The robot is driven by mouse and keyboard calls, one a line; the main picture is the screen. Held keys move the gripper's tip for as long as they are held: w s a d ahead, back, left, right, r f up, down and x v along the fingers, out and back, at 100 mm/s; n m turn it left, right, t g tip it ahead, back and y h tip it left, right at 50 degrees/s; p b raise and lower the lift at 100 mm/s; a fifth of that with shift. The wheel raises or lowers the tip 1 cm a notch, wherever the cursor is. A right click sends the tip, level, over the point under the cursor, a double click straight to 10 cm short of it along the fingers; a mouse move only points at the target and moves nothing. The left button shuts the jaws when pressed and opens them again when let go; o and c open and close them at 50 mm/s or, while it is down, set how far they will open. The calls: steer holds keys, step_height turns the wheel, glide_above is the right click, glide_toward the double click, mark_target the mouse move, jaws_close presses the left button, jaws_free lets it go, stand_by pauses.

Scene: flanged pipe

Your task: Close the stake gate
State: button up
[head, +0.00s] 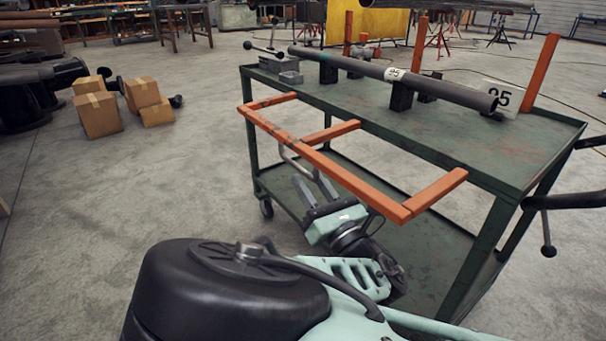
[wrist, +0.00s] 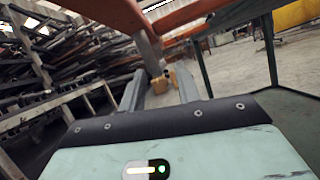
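The stake gate (head: 330,170) is an orange frame with one long bar and several short arms. It sticks out from the near long side of the green cart, roughly level and below its top. A grey bent handle (head: 293,161) hangs under the long bar. My gripper (head: 309,183) is below the gate, beside the handle, with its fingers apart. In the wrist view the gate's orange underside (wrist: 115,14) crosses the top, and the grey handle (wrist: 149,50) comes down near the open fingertips (wrist: 160,82). I cannot tell whether they touch it.
The green cart (head: 400,135) has a lower shelf. A grey flanged pipe (head: 440,88) rests on black blocks on top, near upright orange stakes (head: 540,72). Cardboard boxes (head: 97,115) stand on the floor. The floor left of the cart is open.

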mark_target(303, 169)
steer(key=shift+x, duration=1.7)
jaws_close()
steer(key=shift+r, duration=0.1)
